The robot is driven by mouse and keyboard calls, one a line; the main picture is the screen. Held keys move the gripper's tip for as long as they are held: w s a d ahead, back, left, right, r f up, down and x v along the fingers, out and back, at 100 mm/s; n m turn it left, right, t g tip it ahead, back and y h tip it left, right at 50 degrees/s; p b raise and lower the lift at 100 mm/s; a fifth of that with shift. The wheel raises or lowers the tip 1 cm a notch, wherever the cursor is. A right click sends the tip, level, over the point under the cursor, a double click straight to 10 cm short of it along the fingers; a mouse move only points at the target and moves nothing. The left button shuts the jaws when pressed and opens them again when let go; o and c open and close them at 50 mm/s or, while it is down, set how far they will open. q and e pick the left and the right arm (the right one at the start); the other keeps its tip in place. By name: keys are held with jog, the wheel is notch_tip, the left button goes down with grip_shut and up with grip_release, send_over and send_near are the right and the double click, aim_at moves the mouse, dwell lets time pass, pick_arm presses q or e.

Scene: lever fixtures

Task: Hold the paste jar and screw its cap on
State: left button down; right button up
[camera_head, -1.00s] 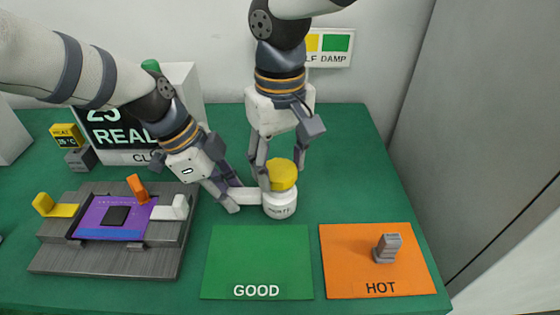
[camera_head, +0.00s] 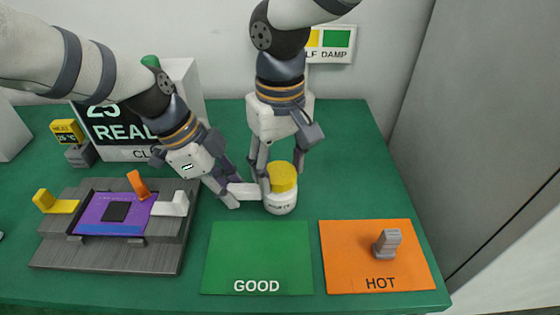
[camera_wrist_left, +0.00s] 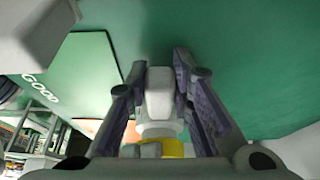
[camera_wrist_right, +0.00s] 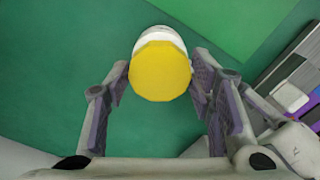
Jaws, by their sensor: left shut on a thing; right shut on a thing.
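The white paste jar (camera_head: 280,204) stands on the green table behind the gap between the two mats. Its yellow cap (camera_head: 283,176) sits on top of it. My left gripper (camera_head: 236,195) is shut on a white block-like part at the jar's left side, which shows between the fingers in the left wrist view (camera_wrist_left: 159,100). My right gripper (camera_head: 270,178) comes from above and is shut on the yellow cap, seen between its fingers in the right wrist view (camera_wrist_right: 161,72). The cap hides most of the jar there. Whether the cap is fully seated cannot be told.
A green GOOD mat (camera_head: 258,250) lies in front of the jar. An orange HOT mat (camera_head: 350,270) to the right bears a small grey object (camera_head: 388,243). A grey fixture with levers (camera_head: 110,255) stands at left. A display box (camera_head: 185,85) stands behind my left arm.

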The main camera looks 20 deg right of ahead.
aim_at(280, 173)
jog(key=shift+f, duration=0.3)
jog(key=o, duration=0.8)
jog(key=shift+o, duration=0.2)
notch_tip(280, 173, up, 12)
